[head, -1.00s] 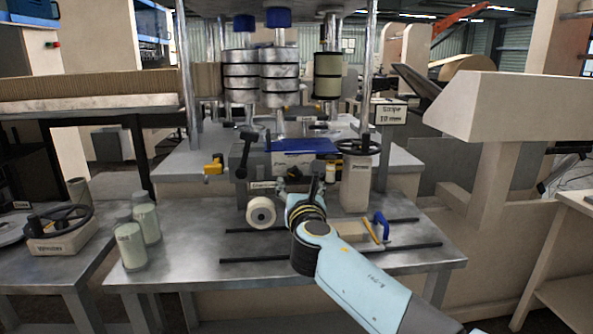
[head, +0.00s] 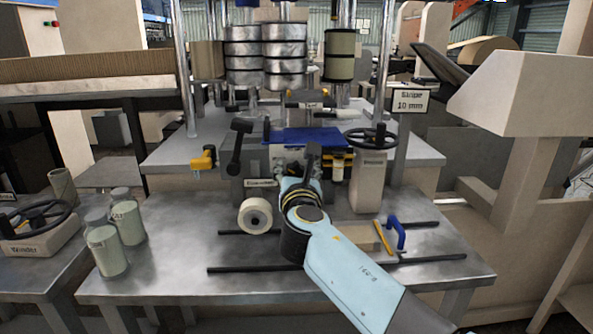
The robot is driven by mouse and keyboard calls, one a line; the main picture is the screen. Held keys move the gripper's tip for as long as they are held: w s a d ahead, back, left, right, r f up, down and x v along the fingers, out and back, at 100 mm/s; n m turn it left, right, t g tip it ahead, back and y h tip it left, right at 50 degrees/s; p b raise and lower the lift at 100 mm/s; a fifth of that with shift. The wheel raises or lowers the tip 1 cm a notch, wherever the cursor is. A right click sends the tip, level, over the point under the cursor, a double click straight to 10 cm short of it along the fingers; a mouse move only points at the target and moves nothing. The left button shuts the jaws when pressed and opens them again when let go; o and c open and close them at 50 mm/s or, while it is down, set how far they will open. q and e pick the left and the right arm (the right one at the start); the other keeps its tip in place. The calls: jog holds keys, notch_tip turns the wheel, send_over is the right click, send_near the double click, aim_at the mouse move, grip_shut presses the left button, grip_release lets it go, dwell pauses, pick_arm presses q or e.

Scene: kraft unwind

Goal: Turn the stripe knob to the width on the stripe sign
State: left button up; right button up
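The stripe sign (head: 411,101) stands on a post at the right of the machine and reads "Stripe 10 mm". My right gripper (head: 313,156) is seen from behind, its dark fingers pointing up and away at the front of the machine unit with the blue top (head: 300,137). My own wrist covers part of that front, and I cannot tell whether the fingers are open or touch anything. No knob marked as the stripe knob is plainly visible; it may be hidden behind my wrist. My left gripper is out of view.
A black handwheel (head: 370,138) on a beige pedestal (head: 369,183) stands right of my gripper. A white roll (head: 255,215) and a black lever (head: 238,143) are to its left. A blue-handled tool (head: 396,232) lies at right. Jars (head: 107,251) stand at left; the table front is clear.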

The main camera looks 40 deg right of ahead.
jog(key=c, duration=0.7)
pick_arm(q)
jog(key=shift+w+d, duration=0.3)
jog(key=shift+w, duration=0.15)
pick_arm(e)
jog(key=shift+c, duration=0.8)
